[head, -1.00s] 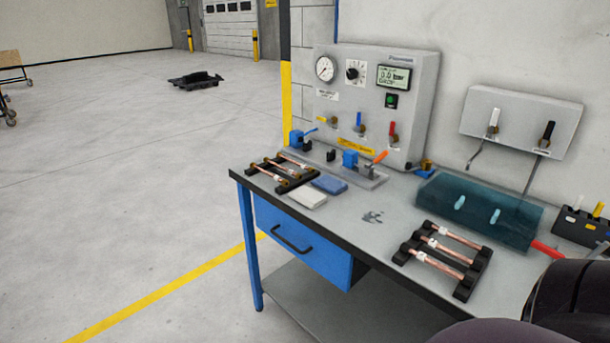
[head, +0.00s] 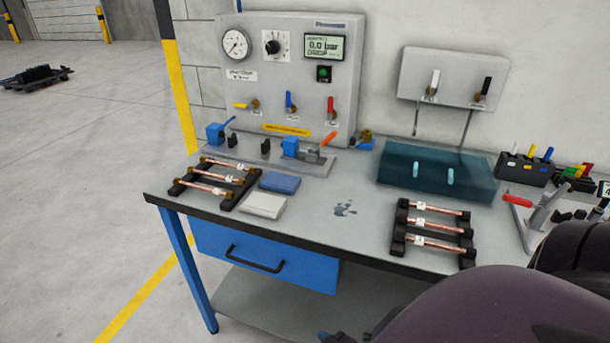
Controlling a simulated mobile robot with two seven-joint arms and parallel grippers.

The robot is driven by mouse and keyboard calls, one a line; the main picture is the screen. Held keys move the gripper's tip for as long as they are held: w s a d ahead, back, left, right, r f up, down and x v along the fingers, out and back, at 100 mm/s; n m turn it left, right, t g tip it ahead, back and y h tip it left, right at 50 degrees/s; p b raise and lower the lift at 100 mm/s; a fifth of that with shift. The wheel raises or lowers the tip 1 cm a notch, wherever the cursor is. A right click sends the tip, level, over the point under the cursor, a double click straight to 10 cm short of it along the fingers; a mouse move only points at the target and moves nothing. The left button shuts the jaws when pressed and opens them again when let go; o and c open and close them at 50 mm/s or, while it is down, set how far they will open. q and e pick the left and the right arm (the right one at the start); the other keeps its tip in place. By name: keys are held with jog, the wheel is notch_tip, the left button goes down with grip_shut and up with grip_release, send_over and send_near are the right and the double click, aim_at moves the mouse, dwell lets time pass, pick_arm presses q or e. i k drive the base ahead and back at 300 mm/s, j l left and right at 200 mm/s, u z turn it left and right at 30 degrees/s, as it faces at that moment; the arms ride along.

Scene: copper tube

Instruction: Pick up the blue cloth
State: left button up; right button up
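The blue cloth (head: 279,182) lies folded flat on the grey workbench, just behind a white folded cloth (head: 264,205) and right of the left rack of copper tubes (head: 216,182). Nothing covers the blue cloth. Neither of my grippers shows in the head view. Dark rounded parts of my own arm fill the lower right corner.
Behind the cloth is a clamp fixture (head: 300,158) below the gauge panel (head: 290,80). A teal transparent box (head: 437,172) and a second tube rack (head: 432,235) stand to the right. The bench (head: 330,228) is mostly clear in the middle, with a small dark stain.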

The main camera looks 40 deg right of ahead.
aim_at(273, 181)
jog(key=i+j+z, duration=0.25)
jog(key=z, duration=0.2)
jog(key=i+j+z, duration=0.25)
jog(key=z, duration=0.25)
